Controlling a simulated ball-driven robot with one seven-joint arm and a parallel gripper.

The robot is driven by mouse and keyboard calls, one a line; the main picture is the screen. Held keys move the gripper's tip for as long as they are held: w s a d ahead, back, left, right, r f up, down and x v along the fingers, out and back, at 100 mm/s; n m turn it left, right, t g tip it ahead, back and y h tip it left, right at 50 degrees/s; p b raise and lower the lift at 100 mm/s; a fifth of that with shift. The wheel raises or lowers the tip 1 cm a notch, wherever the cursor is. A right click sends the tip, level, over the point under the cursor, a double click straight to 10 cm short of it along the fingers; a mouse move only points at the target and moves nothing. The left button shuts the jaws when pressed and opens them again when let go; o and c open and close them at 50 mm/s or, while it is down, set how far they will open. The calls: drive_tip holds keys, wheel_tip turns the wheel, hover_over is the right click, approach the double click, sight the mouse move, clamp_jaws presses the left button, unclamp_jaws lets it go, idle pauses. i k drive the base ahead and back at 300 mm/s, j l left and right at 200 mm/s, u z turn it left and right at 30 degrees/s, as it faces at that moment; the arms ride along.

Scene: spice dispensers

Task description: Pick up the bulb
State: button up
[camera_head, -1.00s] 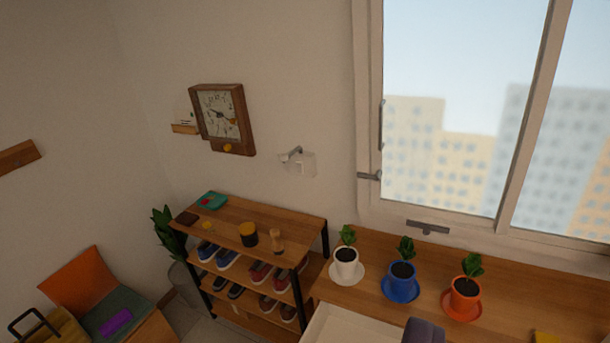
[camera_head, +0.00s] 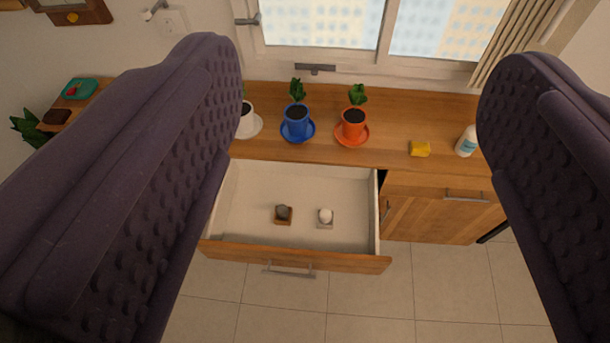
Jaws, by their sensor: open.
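My gripper (camera_head: 358,70) is open, its two dark purple padded fingers wide apart at the left and right of the view, with nothing between them close up. Beyond and below lies an open white-lined drawer (camera_head: 250,222) with a wooden front. Inside it, a small white round thing (camera_head: 325,215), possibly the bulb, sits on a pale square base. To its left, a small dark grey round thing (camera_head: 283,211) sits on a brown square base. Both are small, and I cannot tell for sure which is the bulb. The left finger hides part of the drawer's left side.
On the wooden counter (camera_head: 390,120) stand potted plants in a white pot (camera_head: 246,122), a blue pot (camera_head: 296,120) and an orange pot (camera_head: 354,123). A yellow sponge-like block (camera_head: 420,149) and a white bottle (camera_head: 466,142) are to the right. The tiled floor (camera_head: 330,318) before the drawer is clear.

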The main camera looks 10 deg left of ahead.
sight(325, 215)
drive_tip(key=i, duration=1.1)
